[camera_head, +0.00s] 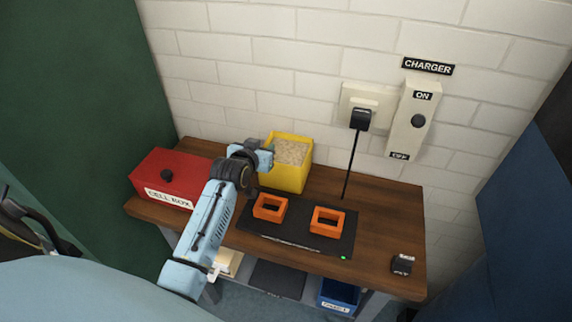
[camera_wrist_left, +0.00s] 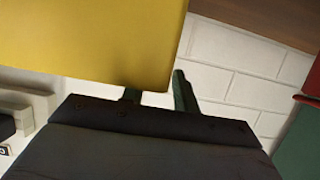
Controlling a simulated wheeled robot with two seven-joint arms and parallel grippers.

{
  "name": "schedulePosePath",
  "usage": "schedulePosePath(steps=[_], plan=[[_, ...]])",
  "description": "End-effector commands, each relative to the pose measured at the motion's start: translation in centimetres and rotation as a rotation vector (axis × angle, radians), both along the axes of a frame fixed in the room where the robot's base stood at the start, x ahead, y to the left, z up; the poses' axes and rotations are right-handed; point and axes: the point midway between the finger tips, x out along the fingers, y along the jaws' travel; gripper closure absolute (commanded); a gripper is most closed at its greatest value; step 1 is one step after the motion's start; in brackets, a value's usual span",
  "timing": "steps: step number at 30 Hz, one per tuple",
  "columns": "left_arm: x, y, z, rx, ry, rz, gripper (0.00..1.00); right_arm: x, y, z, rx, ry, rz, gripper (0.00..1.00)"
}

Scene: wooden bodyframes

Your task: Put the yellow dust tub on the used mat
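The yellow dust tub (camera_head: 284,177), filled with pale grains, stands upright at the back of the wooden table. My left gripper (camera_head: 266,158) is at the tub's upper left side. In the left wrist view, the tub (camera_wrist_left: 85,45) fills the upper left, and its edge lies close to the fingers (camera_wrist_left: 158,95). One finger is partly hidden behind the tub and the other shows beside its edge; I cannot tell whether they press on it. A dark mat (camera_head: 276,281) lies low under the table's front edge; its small label is unreadable. My right gripper is not in view.
A red cell box (camera_head: 171,175) stands left of the tub. In front of the tub, a black pad (camera_head: 296,229) carries two orange frames. A blue bin (camera_head: 339,294) is below. The charger's black cable (camera_head: 352,165) hangs right of the tub. A small dark object (camera_head: 402,264) lies at right.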

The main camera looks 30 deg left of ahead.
Motion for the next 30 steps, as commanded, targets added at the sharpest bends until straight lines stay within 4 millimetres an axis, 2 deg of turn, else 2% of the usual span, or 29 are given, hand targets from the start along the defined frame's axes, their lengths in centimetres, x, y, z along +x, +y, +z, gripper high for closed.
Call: schedulePosePath(steps=[4,11,30], plan=[[-0.01,0.01,0.03,0.000,0.000,0.000,0.71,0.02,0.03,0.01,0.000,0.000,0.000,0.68],[-0.03,0.00,0.02,0.000,0.000,0.000,1.00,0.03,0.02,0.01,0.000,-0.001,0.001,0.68],[-0.05,-0.01,0.01,-0.001,0.001,0.000,1.00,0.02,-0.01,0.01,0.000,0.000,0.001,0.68]])
